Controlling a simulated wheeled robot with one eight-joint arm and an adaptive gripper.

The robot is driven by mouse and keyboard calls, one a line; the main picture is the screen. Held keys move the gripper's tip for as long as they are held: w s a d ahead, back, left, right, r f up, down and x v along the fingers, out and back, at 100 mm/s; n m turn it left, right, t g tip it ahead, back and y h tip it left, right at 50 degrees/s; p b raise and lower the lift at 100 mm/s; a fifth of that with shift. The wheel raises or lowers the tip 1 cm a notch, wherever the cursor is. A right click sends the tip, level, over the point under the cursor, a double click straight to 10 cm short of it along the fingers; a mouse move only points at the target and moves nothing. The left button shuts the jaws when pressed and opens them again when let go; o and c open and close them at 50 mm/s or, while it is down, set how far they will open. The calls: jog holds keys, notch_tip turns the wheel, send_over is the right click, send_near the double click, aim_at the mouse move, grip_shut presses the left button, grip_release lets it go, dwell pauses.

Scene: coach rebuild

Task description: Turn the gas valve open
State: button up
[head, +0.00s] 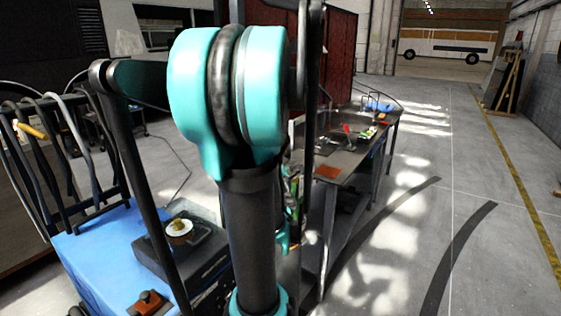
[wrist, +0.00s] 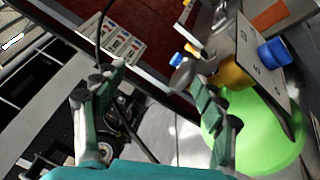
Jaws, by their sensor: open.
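In the wrist view my gripper (wrist: 150,70) is open, with a wide empty gap between its two green fingers with grey tips. Right of the right finger is a brassy yellow fitting (wrist: 236,76) beside a tilted grey plate (wrist: 262,68). A round blue knob (wrist: 275,54) stands on the plate. A smaller blue piece (wrist: 177,60) shows just above the right fingertip. A bright green translucent ball (wrist: 262,138) lies below the plate, partly behind the right finger. I cannot tell which part is the gas valve. My arm hides the gripper in the head view.
A workbench (head: 345,158) with tools stands right of my arm. A blue-topped table (head: 95,255) with a dark box and a round white-and-gold item (head: 179,229) is at the left. A dark red panel (head: 340,60) is behind. Open floor (head: 450,165) lies to the right.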

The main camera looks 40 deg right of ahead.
jog(key=s+a+f+m+g+y, duration=0.2)
jog(key=a+f+m+g+y, duration=0.3)
jog(key=a+f, duration=0.6)
jog(key=s+a+f+m+g+y, duration=0.25)
jog(key=a+f+m+g, duration=0.45)
jog(key=a, duration=0.5)
jog(key=w+d+r+n+g+h, duration=0.8)
jog(key=w+d+r+n+h, duration=0.45)
jog(key=w, duration=0.45)
jog(key=shift+m+h, duration=0.4)
jog(key=shift+m, duration=0.25)
jog(key=x, duration=0.5)
jog(key=r+x, duration=0.1)
jog(key=x, duration=1)
jog(key=shift+d+r, duration=0.3)
